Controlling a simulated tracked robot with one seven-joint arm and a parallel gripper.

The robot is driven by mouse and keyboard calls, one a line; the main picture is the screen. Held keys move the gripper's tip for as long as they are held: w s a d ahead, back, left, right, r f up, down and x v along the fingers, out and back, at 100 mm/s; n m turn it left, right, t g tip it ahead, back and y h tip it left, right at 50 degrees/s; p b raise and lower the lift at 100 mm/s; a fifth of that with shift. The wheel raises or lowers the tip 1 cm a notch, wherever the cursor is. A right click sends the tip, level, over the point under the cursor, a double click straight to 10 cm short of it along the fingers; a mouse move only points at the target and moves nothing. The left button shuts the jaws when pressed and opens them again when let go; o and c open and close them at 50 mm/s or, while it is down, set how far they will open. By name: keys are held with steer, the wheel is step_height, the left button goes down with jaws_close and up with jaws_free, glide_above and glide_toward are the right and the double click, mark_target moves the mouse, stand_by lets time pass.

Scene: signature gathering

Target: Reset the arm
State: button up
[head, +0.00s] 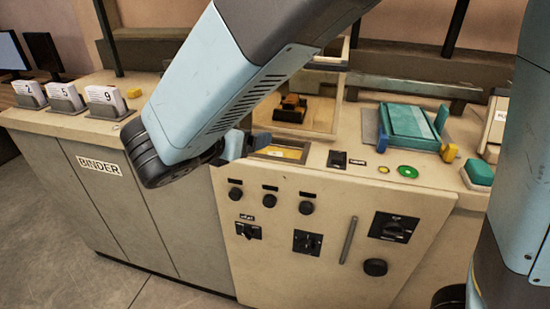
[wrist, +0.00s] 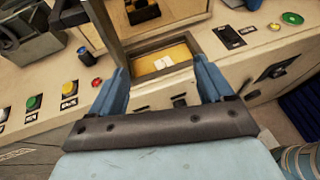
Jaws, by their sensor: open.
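My arm reaches across the head view from the upper right, with its elbow-like dark joint over the front of the binder machine (head: 125,215). My gripper (head: 250,143) shows partly there, in front of the machine's top edge; the arm hides the rest. In the wrist view the two blue fingers of my gripper (wrist: 163,92) stand wide apart with nothing between them. Beyond the fingers is a recessed slot with a yellow bottom (wrist: 162,60) and a small white paper on it.
Numbered card holders (head: 65,97) stand at the left. A teal tray (head: 410,124) with yellow and blue corners sits at the right, behind a green button (head: 408,171). Knobs and switches (head: 305,241) cover the front panel. Floor (head: 60,240) is clear at lower left.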

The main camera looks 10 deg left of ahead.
steer(key=w+d+r+m+g+h, duration=0.15)
steer(key=d+m+g, duration=0.4)
steer(key=d, duration=0.75)
steer(key=w+d+r+m+g, duration=0.1)
steer(key=w+d+m+g, duration=0.1)
steer(key=d+m, duration=0.85)
steer(key=s+d+r+m+y, duration=0.1)
steer(key=s+d+m, duration=0.3)
steer(key=d+m, duration=0.4)
steer(key=s+d+r+m+y, duration=0.1)
steer(key=s+d+m+y, duration=0.3)
steer(key=d+m, duration=0.3)
steer(key=shift+s+d+r+m, duration=0.3)
steer(key=shift+s+d+m, duration=0.15)
steer(key=shift+m, duration=0.35)
steer(key=shift+y, duration=0.25)
